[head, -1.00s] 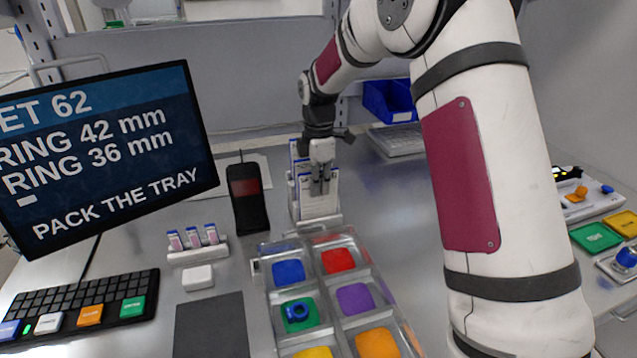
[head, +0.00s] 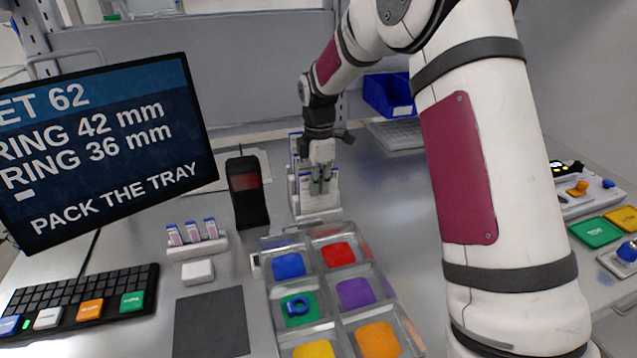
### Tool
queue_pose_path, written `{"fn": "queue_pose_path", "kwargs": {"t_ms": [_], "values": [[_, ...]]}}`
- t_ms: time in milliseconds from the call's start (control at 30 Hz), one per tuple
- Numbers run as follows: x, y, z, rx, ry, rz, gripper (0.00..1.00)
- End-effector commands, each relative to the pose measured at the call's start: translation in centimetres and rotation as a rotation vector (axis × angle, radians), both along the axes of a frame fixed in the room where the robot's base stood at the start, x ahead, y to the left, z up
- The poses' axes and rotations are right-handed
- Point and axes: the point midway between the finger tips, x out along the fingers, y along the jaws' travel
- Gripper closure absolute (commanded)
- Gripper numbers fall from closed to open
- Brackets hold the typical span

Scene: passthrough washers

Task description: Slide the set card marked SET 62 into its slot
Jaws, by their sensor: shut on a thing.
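My gripper (head: 319,186) points down at the white card rack (head: 318,214) at the back middle of the bench. It is shut on a white card (head: 305,187) at the front of the rack. Other cards with blue top edges (head: 296,145) stand behind it in the rack. The writing on the held card is too small to read, and my fingers hide part of it. A clear compartment tray (head: 265,307) lies in front of the rack, with a blue ring (head: 297,308) on its green pad. The monitor (head: 105,150) reads SET 62, rings 42 mm and 36 mm.
A black handheld device (head: 247,192) stands close left of the rack. A blue bin (head: 388,96) is behind.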

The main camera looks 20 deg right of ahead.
Motion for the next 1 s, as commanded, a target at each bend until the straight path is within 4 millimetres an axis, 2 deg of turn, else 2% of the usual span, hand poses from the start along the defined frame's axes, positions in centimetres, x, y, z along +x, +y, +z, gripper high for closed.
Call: {"fn": "queue_pose_path", "kwargs": {"t_ms": [400,500,533,733,767,800,867,1000], "values": [[-0.01,0.0,-0.29,0.0,0.0,0.0,1.0],[0.0,-0.01,-0.28,0.0,0.0,0.0,0.74],[-0.01,-0.01,-0.28,0.0,0.0,0.0,0.71],[0.0,-0.01,-0.27,0.0,0.0,0.0,0.71],[-0.01,-0.01,-0.28,0.0,0.0,0.0,0.69],[-0.01,-0.01,-0.28,0.0,0.0,0.0,0.6],[-0.01,-0.01,-0.28,0.0,0.0,0.0,0.48],[0.02,-0.01,-0.27,0.0,-0.001,0.0,0.48]]}}
